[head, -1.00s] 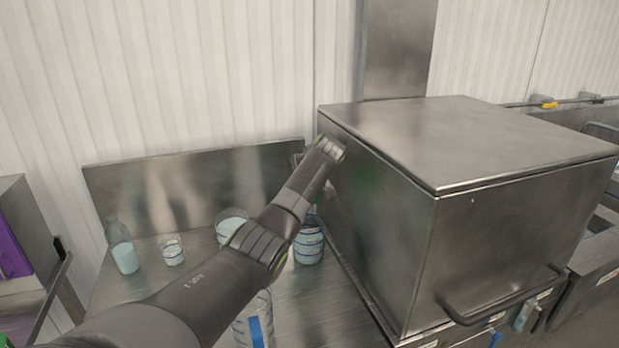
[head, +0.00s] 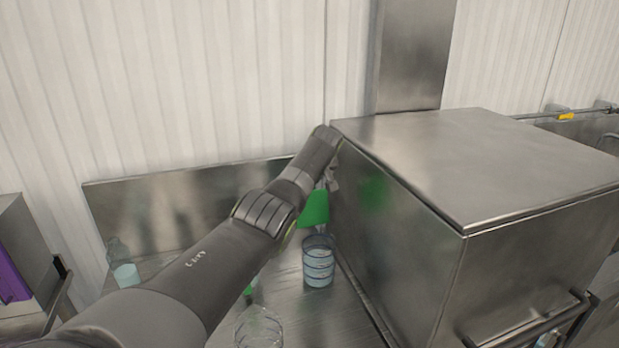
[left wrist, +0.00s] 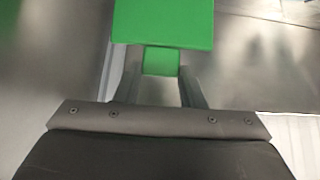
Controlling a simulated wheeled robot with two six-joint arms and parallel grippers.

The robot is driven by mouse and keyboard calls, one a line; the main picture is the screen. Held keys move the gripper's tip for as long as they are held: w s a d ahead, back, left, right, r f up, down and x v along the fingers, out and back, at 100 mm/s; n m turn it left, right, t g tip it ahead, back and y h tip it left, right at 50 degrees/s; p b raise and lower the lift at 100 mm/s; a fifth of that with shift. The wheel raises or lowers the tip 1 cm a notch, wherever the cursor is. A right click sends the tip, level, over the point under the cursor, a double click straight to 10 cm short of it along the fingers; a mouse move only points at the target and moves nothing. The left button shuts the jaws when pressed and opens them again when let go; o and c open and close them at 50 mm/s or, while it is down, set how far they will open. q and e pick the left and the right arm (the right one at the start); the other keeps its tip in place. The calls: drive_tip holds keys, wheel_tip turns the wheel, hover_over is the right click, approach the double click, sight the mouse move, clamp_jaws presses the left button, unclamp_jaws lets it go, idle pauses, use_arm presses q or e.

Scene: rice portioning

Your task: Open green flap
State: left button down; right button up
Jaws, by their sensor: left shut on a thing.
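The green flap (head: 315,209) shows in the head view as a bright green panel below my left gripper, beside the steel box's left wall. In the left wrist view the flap (left wrist: 163,22) fills the top middle, with a small green block (left wrist: 161,61) below it. My left gripper (left wrist: 160,70) is shut on that green block, one finger on each side. In the head view my left gripper (head: 331,182) is partly hidden behind its own wrist. My right gripper is not in view.
The large steel box (head: 400,215) stands close on the right, with a front handle (head: 525,322). A blue-banded container (head: 318,262) stands on the steel counter below the flap. A clear container (head: 258,328) is nearer, and a bottle (head: 122,265) stands at left.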

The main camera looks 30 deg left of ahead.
use_arm(q)
drive_tip(key=shift+w+r, duration=0.1)
drive_tip(key=shift+r, duration=0.35)
drive_tip(key=c, duration=1.3)
unclamp_jaws()
drive_tip(key=o, duration=0.4)
drive_tip(key=shift+f, duration=0.1)
drive_tip(key=shift+d+f, duration=0.1)
drive_tip(key=b+v, duration=0.6)
drive_tip(key=v, duration=1.1)
drive_tip(key=shift+s+d+r, duration=0.1)
drive_tip(key=shift+s+r, duration=0.1)
drive_tip(key=shift+s, duration=0.1)
